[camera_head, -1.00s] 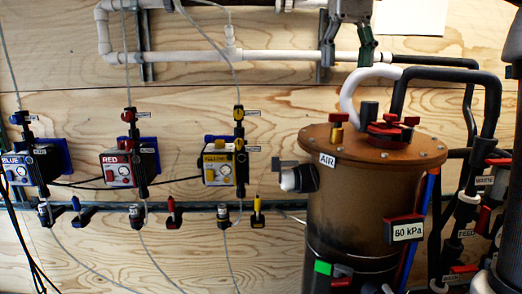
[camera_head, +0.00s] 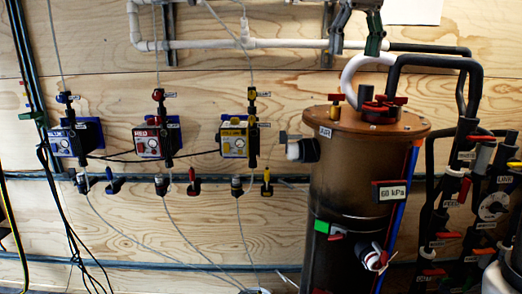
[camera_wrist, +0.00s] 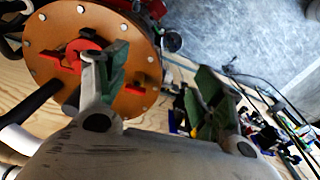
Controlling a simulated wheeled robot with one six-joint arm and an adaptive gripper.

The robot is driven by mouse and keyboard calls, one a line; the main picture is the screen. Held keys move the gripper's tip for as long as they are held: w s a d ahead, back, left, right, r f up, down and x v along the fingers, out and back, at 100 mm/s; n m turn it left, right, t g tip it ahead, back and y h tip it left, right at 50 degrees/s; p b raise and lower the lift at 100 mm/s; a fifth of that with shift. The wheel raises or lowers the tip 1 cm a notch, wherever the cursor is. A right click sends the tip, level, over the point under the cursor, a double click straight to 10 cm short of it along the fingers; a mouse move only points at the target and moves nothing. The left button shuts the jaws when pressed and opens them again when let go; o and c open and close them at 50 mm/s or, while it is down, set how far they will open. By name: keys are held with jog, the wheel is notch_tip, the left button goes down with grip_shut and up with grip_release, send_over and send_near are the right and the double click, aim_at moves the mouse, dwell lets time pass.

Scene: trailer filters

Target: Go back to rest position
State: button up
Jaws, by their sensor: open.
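My gripper (camera_head: 355,44) shows at the top of the head view, fingers pointing down. Its green-padded fingers are apart with nothing between them. In the wrist view my gripper (camera_wrist: 160,58) is also open and empty. In the head view it appears above the brown tank (camera_head: 335,180); the distance between them cannot be told. The tank's orange-brown lid (camera_head: 412,125) carries red knobs. The lid also shows in the wrist view (camera_wrist: 45,45) at the upper left, beyond one finger.
Blue (camera_head: 63,142), red (camera_head: 146,142) and yellow (camera_head: 232,141) units hang on the plywood wall with thin hoses. A white pipe (camera_head: 285,43) runs above. Black hoses (camera_head: 440,60) and gauged valves (camera_head: 492,207) stand at the right. Dark cables (camera_head: 62,205) hang at the left.

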notch_tip(320, 180, down, 12)
jog(key=s+d+n+t, duration=0.1)
jog(key=d, duration=0.2)
jog(key=s+d+f+m+t, duration=0.1)
jog(key=s+d+f, duration=0.5)
jog(key=s, duration=0.4)
jog(key=s+d+f+m+t, duration=0.1)
jog(key=s+d+f, duration=0.5)
jog(key=s+f, duration=0.2)
jog(key=shift+s+d+f, duration=0.2)
jog(key=shift+s+f, duration=0.15)
jog(key=shift+s, duration=0.85)
